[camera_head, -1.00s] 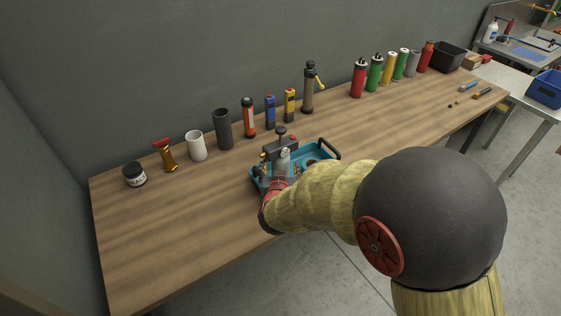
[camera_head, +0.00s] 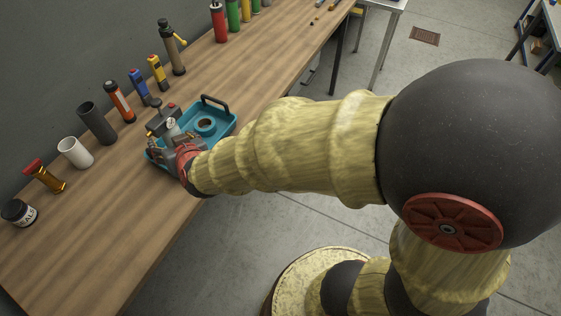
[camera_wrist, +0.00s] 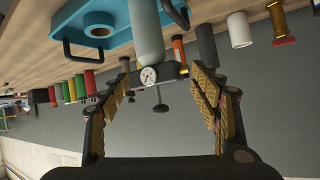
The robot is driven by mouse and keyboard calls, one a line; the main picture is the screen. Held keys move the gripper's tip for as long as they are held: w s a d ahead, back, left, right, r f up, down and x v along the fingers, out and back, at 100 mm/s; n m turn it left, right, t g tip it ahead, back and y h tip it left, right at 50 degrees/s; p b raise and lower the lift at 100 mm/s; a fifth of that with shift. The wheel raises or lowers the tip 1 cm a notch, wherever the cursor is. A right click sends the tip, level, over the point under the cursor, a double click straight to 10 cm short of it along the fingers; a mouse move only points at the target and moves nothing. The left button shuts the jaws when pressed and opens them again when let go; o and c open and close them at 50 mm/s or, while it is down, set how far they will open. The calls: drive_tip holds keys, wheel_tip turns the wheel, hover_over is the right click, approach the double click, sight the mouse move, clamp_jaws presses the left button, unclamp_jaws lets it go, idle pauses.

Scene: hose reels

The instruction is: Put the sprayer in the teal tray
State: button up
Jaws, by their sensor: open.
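The sprayer (camera_head: 172,128) is a grey cylinder with a round white gauge, a dark cross-piece and a black knob on top. It stands upright at the left end of the teal tray (camera_head: 230,122), within the tray's outline; its base is hidden. In the wrist view the sprayer (camera_wrist: 147,35) overlaps the teal tray (camera_wrist: 75,22), and its gauge shows between my fingers. My gripper (camera_wrist: 160,70) is open, with a finger on either side of the sprayer's top and gaps visible. In the head view my gripper (camera_head: 168,140) is partly hidden by my wrist.
Behind the tray stand a white cup (camera_head: 75,152), a dark cylinder (camera_head: 97,122), an orange flashlight (camera_head: 119,101) and a tan pump with a yellow lever (camera_head: 172,48). The table in front is clear.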

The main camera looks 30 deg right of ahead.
drive_tip(key=s+d+r+n+g+y, duration=0.1)
drive_tip(key=s+d+r+g, duration=0.2)
drive_tip(key=s+d+r, duration=0.45)
drive_tip(key=s+d+g+h, duration=0.1)
drive_tip(key=s+d, duration=0.5)
drive_tip(key=s, duration=0.3)
drive_tip(key=s+d+m+g+h, duration=0.1)
drive_tip(key=s+d+g+h, duration=0.1)
drive_tip(key=s+d, duration=0.4)
drive_tip(key=s, duration=0.3)
drive_tip(key=shift+d, duration=0.25)
drive_tip(key=shift+s, duration=0.1)
